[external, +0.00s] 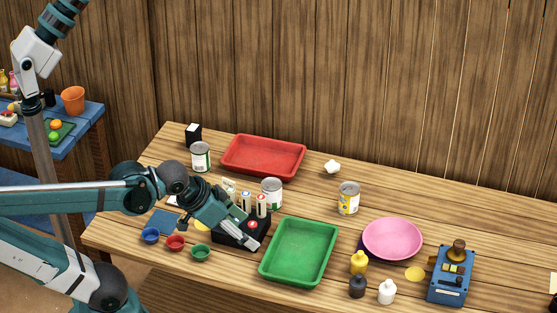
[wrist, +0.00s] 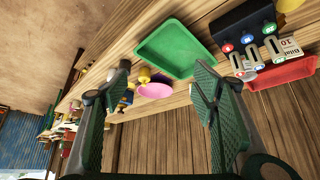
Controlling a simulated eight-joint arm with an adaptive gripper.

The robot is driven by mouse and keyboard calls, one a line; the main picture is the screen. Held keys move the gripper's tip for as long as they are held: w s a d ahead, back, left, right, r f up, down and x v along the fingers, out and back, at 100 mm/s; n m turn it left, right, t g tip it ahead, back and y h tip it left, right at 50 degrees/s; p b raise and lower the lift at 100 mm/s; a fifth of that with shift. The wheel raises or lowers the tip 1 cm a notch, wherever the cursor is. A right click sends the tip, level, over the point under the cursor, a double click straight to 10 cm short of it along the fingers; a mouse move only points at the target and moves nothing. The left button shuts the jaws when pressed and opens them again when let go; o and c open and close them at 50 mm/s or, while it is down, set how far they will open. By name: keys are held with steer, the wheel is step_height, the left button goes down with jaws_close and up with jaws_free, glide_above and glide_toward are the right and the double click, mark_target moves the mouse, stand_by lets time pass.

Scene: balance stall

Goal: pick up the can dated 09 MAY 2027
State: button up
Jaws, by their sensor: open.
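Three cans stand upright on the wooden table in the external view. One can with a white and green label (external: 201,158) is at the back left, one with a pale label (external: 272,192) is near the middle, and one with a yellow and white label (external: 348,199) is right of it. Their dates are too small to read. My gripper (external: 246,236) is over the left front of the table, beside the black holder, apart from the cans. In the wrist view my gripper (wrist: 163,74) is open, with nothing between its fingers. I cannot make out the cans clearly there.
A red tray (external: 264,157) lies behind, and a green tray (external: 299,252) lies in front. A black holder (external: 228,234) with small cylinders is beside my gripper. A pink plate (external: 392,239), small bottles (external: 358,286) and a blue device (external: 451,281) are at right. Small bowls (external: 176,242) are at front left.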

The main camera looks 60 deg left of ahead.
steer(key=shift+w+a+r, duration=0.1)
steer(key=n+g+p, duration=0.5)
steer(key=n+p, duration=0.1)
steer(key=n, duration=0.5)
glide_above(270, 184)
steer(key=s+d, duration=0.3)
steer(key=d, duration=0.7)
step_height(270, 184, down, 6)
steer(key=w+a+f+n, duration=0.1)
steer(key=a+f, duration=0.1)
steer(key=a, duration=0.1)
steer(key=w+a+f+n+g+p, duration=0.1)
steer(key=a+f, duration=0.2)
steer(key=w+a+f+p, duration=0.1)
steer(key=a+f, duration=0.2)
steer(key=shift+n+g, duration=0.4)
steer(key=shift+a+f, duration=0.5)
steer(key=shift+f, duration=0.1)
